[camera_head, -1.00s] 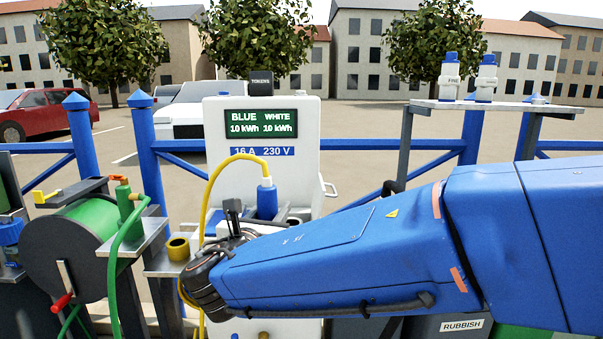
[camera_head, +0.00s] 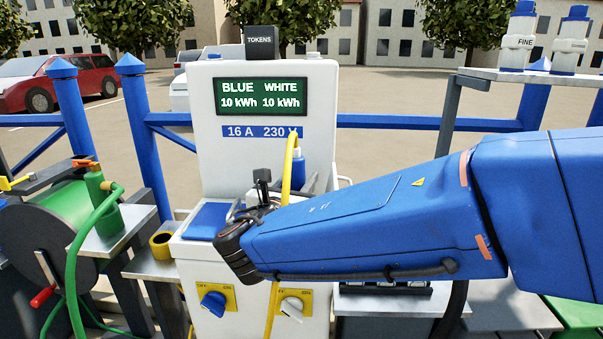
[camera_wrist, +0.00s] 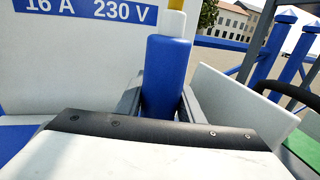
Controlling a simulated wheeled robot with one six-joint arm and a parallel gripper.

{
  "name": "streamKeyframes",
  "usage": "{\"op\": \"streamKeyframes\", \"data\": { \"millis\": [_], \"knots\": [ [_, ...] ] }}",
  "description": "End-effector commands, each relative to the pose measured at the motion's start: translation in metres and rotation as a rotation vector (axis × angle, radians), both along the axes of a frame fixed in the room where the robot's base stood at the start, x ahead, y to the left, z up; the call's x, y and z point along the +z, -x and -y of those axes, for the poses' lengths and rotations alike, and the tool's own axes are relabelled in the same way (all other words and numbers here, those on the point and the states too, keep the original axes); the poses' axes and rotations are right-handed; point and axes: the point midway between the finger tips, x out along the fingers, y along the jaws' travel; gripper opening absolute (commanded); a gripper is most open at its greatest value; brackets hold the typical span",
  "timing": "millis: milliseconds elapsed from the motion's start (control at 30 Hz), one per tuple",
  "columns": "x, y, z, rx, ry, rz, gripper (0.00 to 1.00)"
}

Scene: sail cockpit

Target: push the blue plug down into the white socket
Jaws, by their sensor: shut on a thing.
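The blue plug (camera_head: 299,172) stands upright in front of the power pedestal, at the right under the word WHITE. A yellow cable (camera_head: 289,165) runs from its top. My gripper (camera_wrist: 163,103) is shut on the plug, with one grey finger on each side of it in the wrist view. The plug's blue body (camera_wrist: 166,68) fills the gap between the fingers. Its lower end is hidden behind my gripper's housing. The white socket's opening is hidden in both views, so I cannot tell whether the plug touches it.
The pedestal (camera_head: 210,165) has a blue lid (camera_head: 207,221) at left, and a blue knob (camera_head: 213,303) and a white knob (camera_head: 292,308) on its front. A white panel (camera_wrist: 232,112) stands close right of the plug. A hose reel (camera_head: 40,250) is at left, a bottle shelf (camera_head: 535,78) at right.

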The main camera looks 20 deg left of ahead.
Motion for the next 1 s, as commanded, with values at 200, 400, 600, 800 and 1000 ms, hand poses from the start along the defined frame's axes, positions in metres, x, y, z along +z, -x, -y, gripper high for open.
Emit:
{"op": "streamKeyframes", "data": {
  "millis": [200,400,600,800,1000],
  "knots": [
    [-0.021,0.0,0.0,0.0,0.003,0.001,0.03],
    [-0.034,0.0,0.0,0.0,0.002,0.0,0.03],
    [-0.04,0.0,0.0,0.001,0.0,0.0,0.03],
    [-0.04,0.0,0.0,0.001,0.0,0.0,0.03],
    [-0.04,0.0,0.0,0.001,0.0,0.001,0.03]
  ]
}}
